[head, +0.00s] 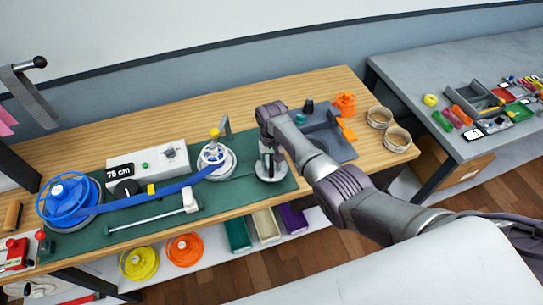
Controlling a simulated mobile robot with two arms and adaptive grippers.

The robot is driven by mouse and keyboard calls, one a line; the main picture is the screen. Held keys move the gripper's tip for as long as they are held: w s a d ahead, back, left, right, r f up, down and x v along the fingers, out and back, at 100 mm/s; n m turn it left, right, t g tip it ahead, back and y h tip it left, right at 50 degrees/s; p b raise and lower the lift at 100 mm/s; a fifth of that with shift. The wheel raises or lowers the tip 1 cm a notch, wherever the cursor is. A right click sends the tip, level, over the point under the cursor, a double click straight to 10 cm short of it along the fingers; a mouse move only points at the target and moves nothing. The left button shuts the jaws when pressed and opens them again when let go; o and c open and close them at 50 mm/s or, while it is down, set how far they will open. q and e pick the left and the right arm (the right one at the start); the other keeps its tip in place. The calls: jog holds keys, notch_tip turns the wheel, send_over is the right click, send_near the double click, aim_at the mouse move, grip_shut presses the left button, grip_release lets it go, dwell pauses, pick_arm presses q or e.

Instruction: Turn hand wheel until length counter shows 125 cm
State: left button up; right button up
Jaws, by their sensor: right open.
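The length counter (119,171) on the white box reads 75 cm. A blue strap (150,197) runs from the blue reel (68,198) at the left to a round white wheel (217,164) with a yellow knob on top, which looks like the hand wheel. My right gripper (269,170) is open and points down to the right of this wheel, apart from its knob. It is over a pale round disc (277,177), which it partly hides; I cannot tell whether they touch. My left gripper is not in view.
A metal bar with a white slider (190,199) lies in front of the strap. Yellow and orange reels (184,250) sit below. A grey side table (440,72) holds small parts.

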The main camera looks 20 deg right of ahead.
aim_at(272, 162)
notch_tip(272, 162, up, 12)
dwell(0.5)
jog(key=shift+w, duration=0.1)
dwell(2.0)
